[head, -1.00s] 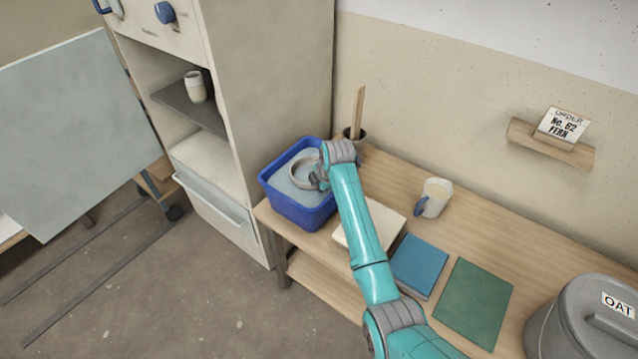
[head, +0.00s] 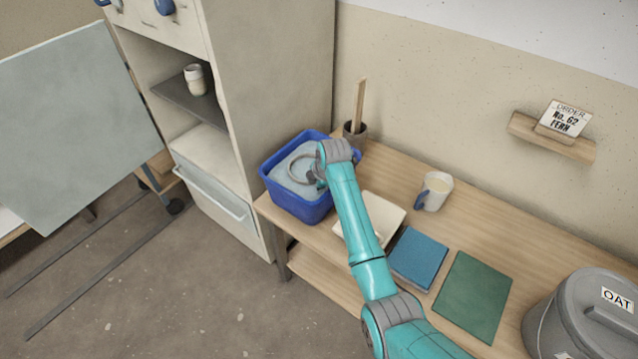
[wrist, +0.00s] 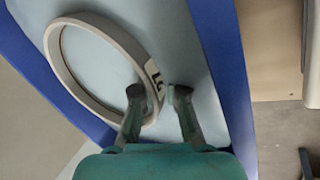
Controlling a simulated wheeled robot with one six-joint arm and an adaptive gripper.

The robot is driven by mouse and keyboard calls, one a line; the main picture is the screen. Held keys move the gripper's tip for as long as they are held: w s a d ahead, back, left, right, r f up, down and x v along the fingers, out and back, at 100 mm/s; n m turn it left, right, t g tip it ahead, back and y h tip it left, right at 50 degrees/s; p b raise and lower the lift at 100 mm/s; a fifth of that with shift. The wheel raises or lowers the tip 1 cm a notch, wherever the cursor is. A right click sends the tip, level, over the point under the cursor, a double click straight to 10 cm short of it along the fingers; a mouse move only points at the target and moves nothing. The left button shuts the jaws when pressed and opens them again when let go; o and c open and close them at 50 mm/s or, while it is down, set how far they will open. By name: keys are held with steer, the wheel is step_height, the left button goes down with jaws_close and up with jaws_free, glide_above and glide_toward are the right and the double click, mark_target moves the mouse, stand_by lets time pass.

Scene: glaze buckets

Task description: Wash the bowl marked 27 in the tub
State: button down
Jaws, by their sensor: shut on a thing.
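A blue tub (head: 297,207) of pale blue water (head: 283,180) stands at the left end of the table. A pale round bowl (head: 294,164) sits in the water, with only its rim band showing and water inside the ring. In the wrist view the bowl (wrist: 62,75) bears a dark mark on a light patch, too partial to read fully. My gripper (wrist: 160,93) is shut on the bowl's near wall, one finger on each side. In the head view my gripper (head: 319,178) is over the tub, partly hidden by my wrist.
A cream tray (head: 385,209), a handled mug (head: 435,191), a blue slab (head: 419,257) and a green slab (head: 473,296) lie right of the tub. A pot with a wooden stick (head: 358,110) stands behind. A grey OAT bucket (head: 585,320) is at front right.

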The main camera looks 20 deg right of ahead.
stand_by(0.3)
steer(key=shift+d, duration=1.05)
steer(key=shift+a, duration=0.15)
steer(key=shift+a, duration=1.05)
steer(key=shift+d, duration=0.1)
steer(key=shift+d, duration=1.1)
steer(key=shift+a, duration=0.1)
steer(key=shift+a, duration=1.1)
steer(key=shift+d, duration=0.1)
